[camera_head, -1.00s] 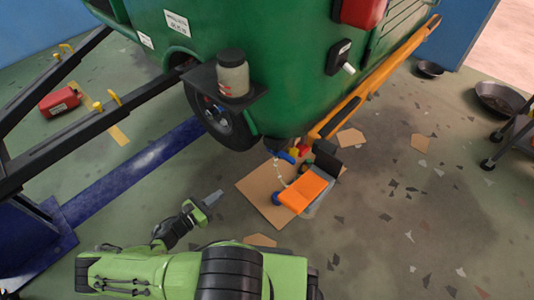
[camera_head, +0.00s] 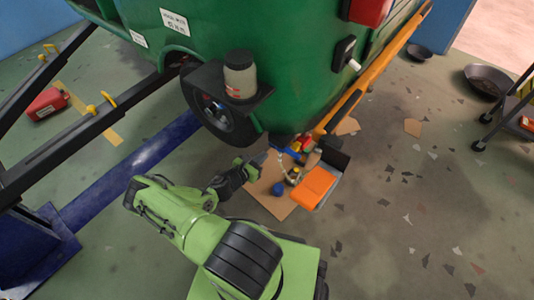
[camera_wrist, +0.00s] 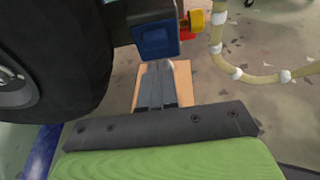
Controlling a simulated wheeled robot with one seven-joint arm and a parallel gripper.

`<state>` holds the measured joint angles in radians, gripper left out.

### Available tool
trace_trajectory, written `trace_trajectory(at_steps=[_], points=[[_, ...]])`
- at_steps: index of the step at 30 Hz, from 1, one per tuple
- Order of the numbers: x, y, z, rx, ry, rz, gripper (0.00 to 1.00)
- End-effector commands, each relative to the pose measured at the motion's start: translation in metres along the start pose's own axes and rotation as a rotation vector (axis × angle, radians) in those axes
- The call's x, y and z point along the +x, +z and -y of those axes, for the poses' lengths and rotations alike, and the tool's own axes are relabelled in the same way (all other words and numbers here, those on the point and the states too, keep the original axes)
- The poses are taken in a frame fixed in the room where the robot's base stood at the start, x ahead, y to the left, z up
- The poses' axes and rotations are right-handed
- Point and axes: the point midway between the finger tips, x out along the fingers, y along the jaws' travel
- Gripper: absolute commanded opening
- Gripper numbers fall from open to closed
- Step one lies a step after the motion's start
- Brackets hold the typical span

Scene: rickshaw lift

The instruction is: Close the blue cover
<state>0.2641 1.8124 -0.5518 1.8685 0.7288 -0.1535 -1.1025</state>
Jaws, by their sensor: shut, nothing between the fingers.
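A blue cover (camera_wrist: 157,38) on a dark boxy fitting hangs near the top middle of the wrist view. In the head view a small blue piece (camera_head: 290,156) shows low under the green rickshaw body (camera_head: 300,85); I cannot tell whether it is the same part. My gripper (camera_wrist: 157,68) is shut and empty, its grey fingers pointing at the cover from just below it in the picture. Whether the fingertips touch it I cannot tell. In the head view my gripper (camera_head: 252,170) is beside the rickshaw's lower edge, its fingertips hard to make out.
A black wheel (camera_wrist: 45,55) stands close on the left of the wrist view. A red and yellow knob (camera_wrist: 193,20) and a beige hose (camera_wrist: 238,72) are on the right. An orange box (camera_head: 313,186), a blue ball (camera_head: 277,188) and cardboard (camera_head: 272,205) lie on the floor.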

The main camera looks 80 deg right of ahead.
Motion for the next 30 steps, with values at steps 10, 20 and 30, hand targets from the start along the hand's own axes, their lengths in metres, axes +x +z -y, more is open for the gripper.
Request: trace_trajectory(at_steps=[10,20,30], points=[[0.033,0.012,-0.001,0.0,0.001,0.001,0.0],[0.034,0.015,-0.001,0.002,0.0,-0.011,0.0],[0.044,0.022,-0.001,0.001,0.002,-0.059,0.0]])
